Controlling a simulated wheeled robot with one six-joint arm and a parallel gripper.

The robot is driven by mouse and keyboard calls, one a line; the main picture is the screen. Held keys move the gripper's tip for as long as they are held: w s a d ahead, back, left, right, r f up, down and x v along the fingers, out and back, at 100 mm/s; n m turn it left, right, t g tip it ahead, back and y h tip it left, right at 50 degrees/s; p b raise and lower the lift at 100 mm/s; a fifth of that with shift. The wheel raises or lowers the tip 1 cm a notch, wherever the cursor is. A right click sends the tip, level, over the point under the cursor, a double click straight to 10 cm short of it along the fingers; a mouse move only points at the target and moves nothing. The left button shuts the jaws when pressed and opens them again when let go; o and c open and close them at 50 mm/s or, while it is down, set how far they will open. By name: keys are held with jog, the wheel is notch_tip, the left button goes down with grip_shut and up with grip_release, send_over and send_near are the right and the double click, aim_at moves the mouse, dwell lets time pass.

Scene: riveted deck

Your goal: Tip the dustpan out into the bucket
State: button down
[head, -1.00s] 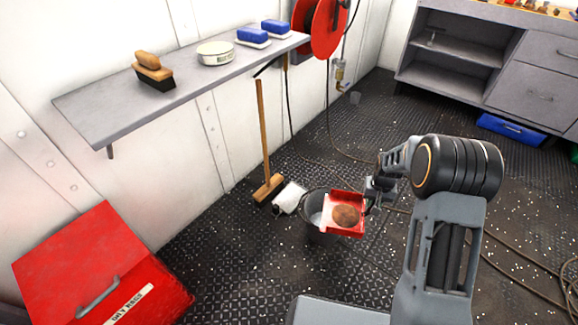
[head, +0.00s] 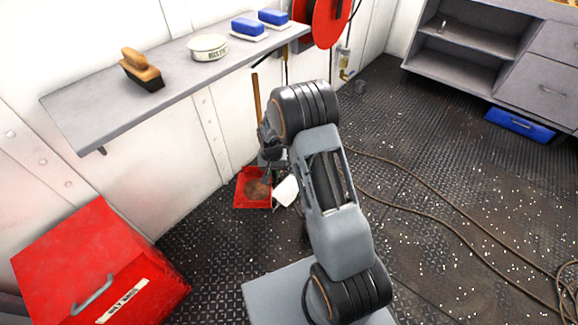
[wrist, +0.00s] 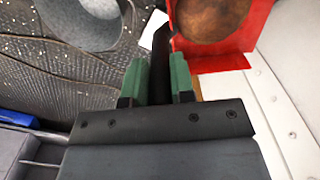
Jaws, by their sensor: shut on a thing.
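My gripper (head: 267,158) is shut on the dark handle (wrist: 161,50) of the red dustpan (head: 241,180); the handle stands between the green finger pads (wrist: 158,78) in the wrist view. The dustpan, also in the wrist view (wrist: 235,54), carries a round brown heap (head: 257,189) and looks roughly level in the head view. It hangs near the wall, left of my arm. The grey bucket (wrist: 82,18) shows at the top left of the wrist view, apart from the dustpan. My arm hides most or all of the bucket in the head view.
A red chest (head: 95,265) stands at the lower left. A grey wall shelf (head: 110,105) holds a brush (head: 140,70), a round tin and blue-topped blocks. A wooden broom handle (head: 256,95) and a white object (head: 285,190) are close by. Cables lie right of my arm.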

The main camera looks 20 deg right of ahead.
jog(key=s+d+r+m+y+p, duration=0.1)
jog(key=s+d+r+m+p, duration=0.25)
jog(key=m+p, duration=0.85)
jog(key=s+d+r+m+p, duration=0.3)
jog(key=s+m+p, duration=0.25)
jog(key=m, duration=1.25)
jog(key=w+d+f+g+y+b, duration=0.1)
jog(key=w+d+f+y+b, duration=0.1)
jog(key=d+y+b, duration=0.7)
jog(key=shift+w+d+f+b, duration=0.15)
jog(key=shift+d+f+b, duration=0.2)
jog(key=shift+d+b, duration=1.6)
